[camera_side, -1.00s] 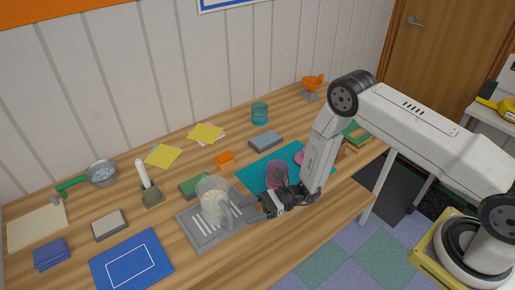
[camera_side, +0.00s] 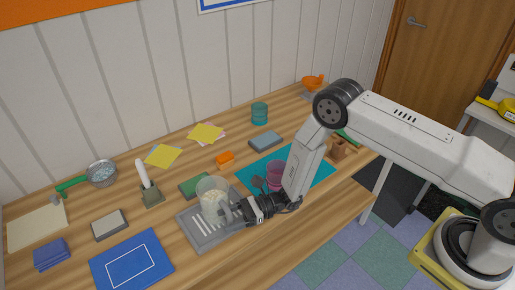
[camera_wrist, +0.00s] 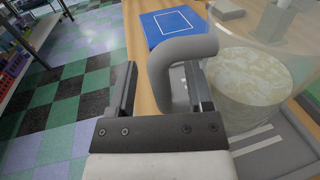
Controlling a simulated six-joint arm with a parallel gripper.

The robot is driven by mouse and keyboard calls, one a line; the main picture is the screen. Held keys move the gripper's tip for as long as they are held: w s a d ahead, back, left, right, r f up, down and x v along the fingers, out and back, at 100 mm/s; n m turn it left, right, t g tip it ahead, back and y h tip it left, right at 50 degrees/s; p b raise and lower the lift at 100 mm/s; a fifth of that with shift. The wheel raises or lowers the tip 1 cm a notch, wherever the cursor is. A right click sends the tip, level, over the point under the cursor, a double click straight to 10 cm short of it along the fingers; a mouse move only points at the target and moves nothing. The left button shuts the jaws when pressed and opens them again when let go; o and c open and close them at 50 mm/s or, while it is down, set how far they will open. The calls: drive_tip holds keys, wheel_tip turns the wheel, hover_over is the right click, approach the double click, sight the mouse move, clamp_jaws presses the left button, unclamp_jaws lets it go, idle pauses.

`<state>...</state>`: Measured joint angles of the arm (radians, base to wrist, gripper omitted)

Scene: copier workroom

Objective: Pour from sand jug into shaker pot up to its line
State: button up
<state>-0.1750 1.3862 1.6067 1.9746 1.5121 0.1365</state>
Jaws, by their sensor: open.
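The sand jug (camera_side: 213,190) is clear with a grey handle and holds pale grains. It stands upright on a grey striped tray (camera_side: 190,236). In the wrist view the jug (camera_wrist: 250,80) is at the right, its handle (camera_wrist: 162,75) between my open fingers. My gripper (camera_wrist: 160,92) has its right finger reaching inside the handle loop and its left finger outside, with a gap to the left of the handle. In the side view my gripper (camera_side: 236,211) is at the jug's right. A see-through pink pot (camera_side: 275,172), perhaps the shaker pot, stands on a teal mat (camera_side: 318,180), partly hidden by my arm. No line is readable on it.
A green block (camera_side: 195,186) lies close behind the jug. A teal cup (camera_side: 259,113), a grey-blue block (camera_side: 266,140) and an orange block (camera_side: 225,158) are farther back. A brown mug (camera_side: 340,149) stands right of my arm. A blue mat (camera_side: 131,262) lies at the front left.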

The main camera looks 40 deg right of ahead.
sight(229, 210)
clamp_jaws()
drive_tip(key=shift+r, duration=0.15)
drive_tip(key=shift+r, duration=2.35)
drive_tip(key=shift+d, duration=0.1)
drive_tip(key=s+d+r+m+t+h, duration=0.1)
drive_tip(key=s+d+m+t, duration=0.1)
drive_tip(key=d, duration=0.6)
drive_tip(key=s+d+r+m+t+h, duration=0.2)
drive_tip(key=s+d+t, duration=0.1)
drive_tip(key=d, duration=0.6)
drive_tip(key=shift+m+t, duration=0.3)
drive_tip(key=shift+t, duration=0.5)
drive_tip(key=shift+a, duration=0.1)
